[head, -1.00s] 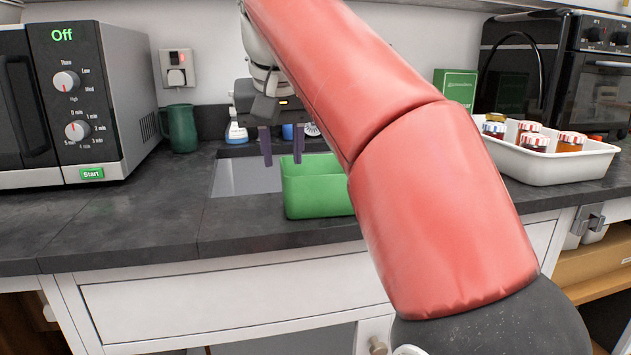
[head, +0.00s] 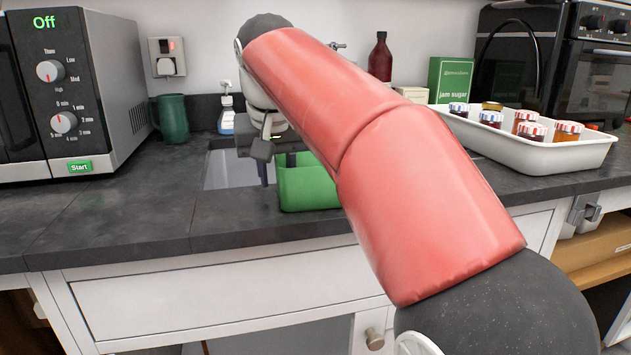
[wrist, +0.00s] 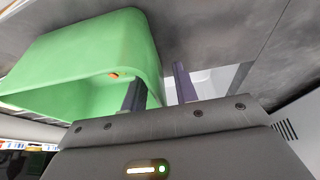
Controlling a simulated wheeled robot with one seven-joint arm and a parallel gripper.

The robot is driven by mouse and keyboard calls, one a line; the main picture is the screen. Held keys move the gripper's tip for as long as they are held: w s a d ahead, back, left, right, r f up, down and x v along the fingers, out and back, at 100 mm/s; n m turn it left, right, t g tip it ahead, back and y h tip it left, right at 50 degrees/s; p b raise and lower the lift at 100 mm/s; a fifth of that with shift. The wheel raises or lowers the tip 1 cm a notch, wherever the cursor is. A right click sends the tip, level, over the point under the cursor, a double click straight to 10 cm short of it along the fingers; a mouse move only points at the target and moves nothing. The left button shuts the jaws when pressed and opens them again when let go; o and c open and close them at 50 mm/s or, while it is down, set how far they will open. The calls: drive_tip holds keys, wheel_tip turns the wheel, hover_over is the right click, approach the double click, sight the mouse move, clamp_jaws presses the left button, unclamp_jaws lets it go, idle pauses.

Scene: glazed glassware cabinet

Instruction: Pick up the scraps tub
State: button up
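The scraps tub, a green open-topped box (head: 308,188), stands on the dark counter at the sink's right side. My red arm hides its right part in the head view. In the wrist view the tub (wrist: 85,55) fills the upper left, with a small orange bit (wrist: 113,74) inside. My gripper (wrist: 158,75) is open over the tub's wall: one dark finger is inside the tub, the other outside. A gap shows between the fingers, with the wall between them. In the head view my gripper (head: 277,172) is at the tub's left end, partly hidden.
At right are a white tray (head: 545,160) of jars, a jam sugar box (head: 450,80), a dark red bottle (head: 380,58) and an oven (head: 590,75).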

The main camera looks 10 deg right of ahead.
drive_tip(key=shift+f, duration=0.2)
idle(0.5)
clamp_jaws()
